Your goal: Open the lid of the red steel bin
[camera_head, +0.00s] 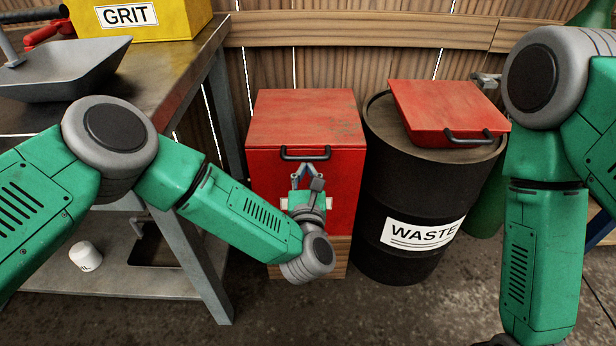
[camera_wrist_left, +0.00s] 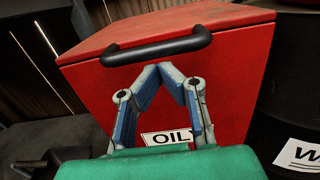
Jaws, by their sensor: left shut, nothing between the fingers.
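A black bar handle (camera_head: 306,153) sits at the lid's front edge. My left gripper (camera_head: 306,170) is just below this handle, in front of the bin's face, with its fingers shut and empty. In the left wrist view the bin (camera_wrist_left: 240,85), its handle (camera_wrist_left: 155,48) and the shut fingertips (camera_wrist_left: 160,68) show; the fingertips sit just under the handle. Whether they touch it I cannot tell. A label reading "OIL" is partly hidden by a finger. My right gripper is out of view.
A black waste drum (camera_head: 425,190) stands right of the bin, with a red handled lid (camera_head: 447,110) on top. A wooden wall is behind.

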